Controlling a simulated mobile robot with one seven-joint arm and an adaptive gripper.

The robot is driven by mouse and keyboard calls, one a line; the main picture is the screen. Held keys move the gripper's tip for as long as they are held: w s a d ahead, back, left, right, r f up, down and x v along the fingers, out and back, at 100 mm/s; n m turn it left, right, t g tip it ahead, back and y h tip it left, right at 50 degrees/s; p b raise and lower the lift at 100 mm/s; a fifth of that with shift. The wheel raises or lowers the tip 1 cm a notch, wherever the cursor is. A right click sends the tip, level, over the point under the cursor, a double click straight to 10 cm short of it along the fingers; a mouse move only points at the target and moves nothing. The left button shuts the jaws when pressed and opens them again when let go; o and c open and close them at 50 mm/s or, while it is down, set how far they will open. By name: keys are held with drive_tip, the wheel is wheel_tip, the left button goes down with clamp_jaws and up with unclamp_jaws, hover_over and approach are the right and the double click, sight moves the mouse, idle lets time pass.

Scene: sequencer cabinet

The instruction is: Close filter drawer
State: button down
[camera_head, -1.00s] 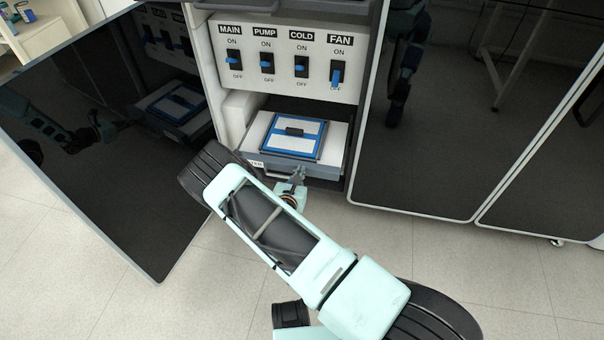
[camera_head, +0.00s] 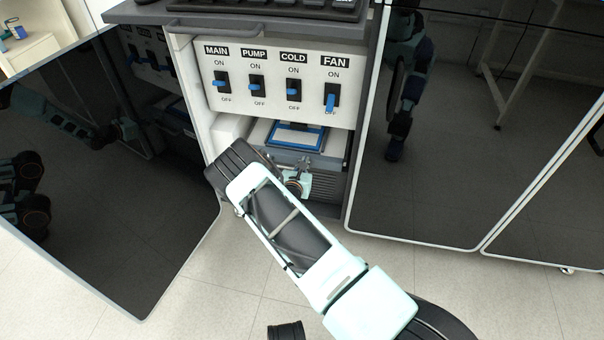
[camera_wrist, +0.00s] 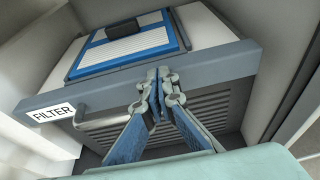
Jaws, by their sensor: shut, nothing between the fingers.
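The filter drawer (camera_head: 315,158) is in the lower bay of the cabinet, under the switch panel. It is still partly out, with the blue-framed filter (camera_head: 297,136) lying in it. In the wrist view the grey drawer front (camera_wrist: 215,68) carries a FILTER label (camera_wrist: 52,113) and a bar handle (camera_wrist: 100,122). The filter (camera_wrist: 130,45) with its dark grip shows behind the front. My gripper (camera_wrist: 160,82) is shut and empty, its fingertips at the drawer front, right of the label. In the head view my gripper (camera_head: 304,164) is at the drawer front, partly hidden by my arm.
The switch panel (camera_head: 280,85) with MAIN, PUMP, COLD and FAN switches is above the drawer. A dark open door (camera_head: 110,190) stands at left, and a dark closed door (camera_head: 430,140) at right. A grey keyboard shelf (camera_head: 240,20) juts out above. Bare floor lies in front.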

drive_tip(key=shift+w+d, duration=0.25)
drive_tip(key=shift+w, duration=0.55)
